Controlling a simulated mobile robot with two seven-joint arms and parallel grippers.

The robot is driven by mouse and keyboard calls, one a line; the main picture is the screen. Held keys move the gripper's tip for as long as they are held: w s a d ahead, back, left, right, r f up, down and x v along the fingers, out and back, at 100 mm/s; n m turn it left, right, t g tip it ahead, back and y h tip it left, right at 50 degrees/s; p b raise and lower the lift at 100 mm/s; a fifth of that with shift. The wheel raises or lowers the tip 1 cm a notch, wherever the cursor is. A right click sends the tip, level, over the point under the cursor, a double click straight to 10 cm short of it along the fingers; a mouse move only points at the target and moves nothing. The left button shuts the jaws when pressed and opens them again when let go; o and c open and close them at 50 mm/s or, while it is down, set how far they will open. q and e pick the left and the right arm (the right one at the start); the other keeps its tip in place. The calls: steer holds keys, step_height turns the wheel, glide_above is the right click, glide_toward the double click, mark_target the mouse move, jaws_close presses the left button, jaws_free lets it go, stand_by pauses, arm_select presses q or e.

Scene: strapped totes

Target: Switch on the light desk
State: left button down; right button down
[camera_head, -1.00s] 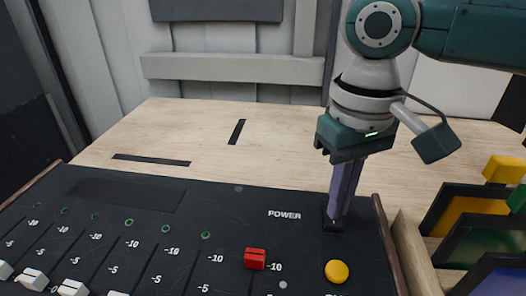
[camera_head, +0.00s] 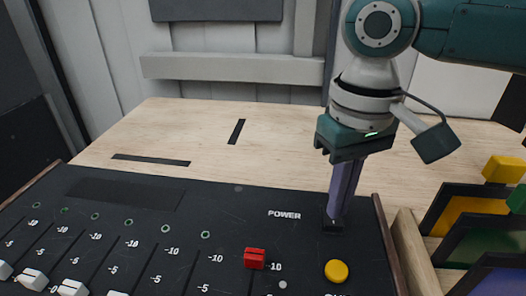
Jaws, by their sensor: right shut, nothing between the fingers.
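The black light desk (camera_head: 130,200) lies across the lower part of the view on a wooden top. The word POWER (camera_head: 284,215) is printed near its back right. A small dark switch plate (camera_head: 331,224) is to the right of that word. My right gripper (camera_head: 335,226) points down, shut and empty, with its fingertips at this plate. The fingers hide most of the switch, so its position cannot be told. Touching or just above cannot be told either. My left gripper is not in view.
A red fader (camera_head: 254,258) and a yellow button (camera_head: 336,271) sit in front of the gripper. Several white faders (camera_head: 72,288) are at the lower left. A wooden box (camera_head: 411,250) with coloured framed pieces (camera_head: 468,214) stands at the right. The wooden top (camera_head: 190,130) behind is mostly clear.

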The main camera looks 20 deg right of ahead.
mark_target(333, 222)
steer(key=shift+f+b, duration=0.4)
steer(key=shift+f, duration=0.55)
stand_by(0.6)
step_height(333, 222, up, 7)
steer(key=p, duration=0.9)
steer(key=shift+r, duration=0.1)
steer(key=shift+a, duration=0.1)
